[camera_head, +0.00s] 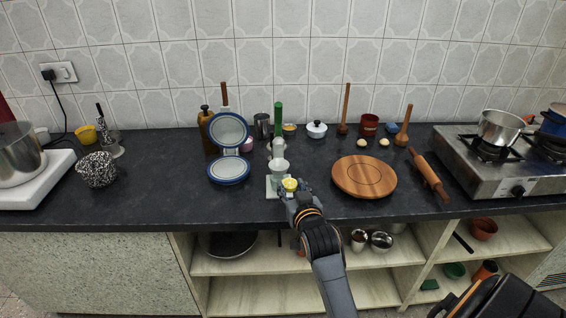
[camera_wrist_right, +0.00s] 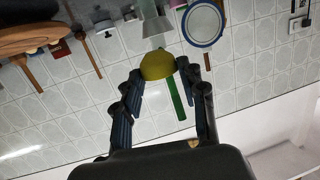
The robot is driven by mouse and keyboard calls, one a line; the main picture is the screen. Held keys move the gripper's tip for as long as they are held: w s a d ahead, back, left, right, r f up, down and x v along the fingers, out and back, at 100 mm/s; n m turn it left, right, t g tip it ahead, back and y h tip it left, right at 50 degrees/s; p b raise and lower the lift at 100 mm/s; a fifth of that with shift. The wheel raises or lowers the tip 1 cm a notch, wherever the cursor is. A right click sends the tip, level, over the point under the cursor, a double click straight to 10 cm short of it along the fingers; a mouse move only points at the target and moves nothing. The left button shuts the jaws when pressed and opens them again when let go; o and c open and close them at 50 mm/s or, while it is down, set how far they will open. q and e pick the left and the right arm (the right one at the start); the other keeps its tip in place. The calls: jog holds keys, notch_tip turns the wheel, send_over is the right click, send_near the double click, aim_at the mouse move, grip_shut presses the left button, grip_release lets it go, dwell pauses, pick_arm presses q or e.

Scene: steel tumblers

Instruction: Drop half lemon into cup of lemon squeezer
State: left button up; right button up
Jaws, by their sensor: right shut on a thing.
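The half lemon (camera_head: 290,184) is yellow and held between the fingertips of my right gripper (camera_head: 293,193). It also shows in the right wrist view (camera_wrist_right: 157,66), pinched between both fingers. The lemon squeezer (camera_head: 278,166) has a pale body on a light base and stands upright on the counter, just behind and left of the lemon. In the right wrist view the pale squeezer (camera_wrist_right: 154,30) appears just beyond the lemon. The inside of the cup is not clear. My left gripper is not in view.
A round wooden board (camera_head: 364,177) lies to the right of the gripper, with a rolling pin (camera_head: 431,177) beyond it. An open blue-rimmed round press (camera_head: 229,170) stands on the left. A gas stove (camera_head: 490,172) is at far right. Bare counter (camera_head: 160,190) lies left of the press.

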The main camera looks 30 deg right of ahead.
aim_at(281, 171)
jog(key=x, duration=0.4)
jog(key=r+x, duration=0.1)
jog(key=x, duration=0.3)
jog(key=r+p+x, duration=0.1)
jog(key=x, duration=0.4)
jog(key=shift+w+d+r, duration=0.2)
jog(key=shift+r, duration=0.1)
jog(key=shift+w+d+f, duration=0.1)
jog(key=shift+w+f, duration=0.2)
jog(key=shift+f, duration=0.5)
jog(key=shift+s, duration=0.1)
jog(key=shift+f, duration=0.1)
jog(key=shift+f, duration=0.55)
jog(key=o, duration=1.1)
jog(key=shift+f, duration=0.1)
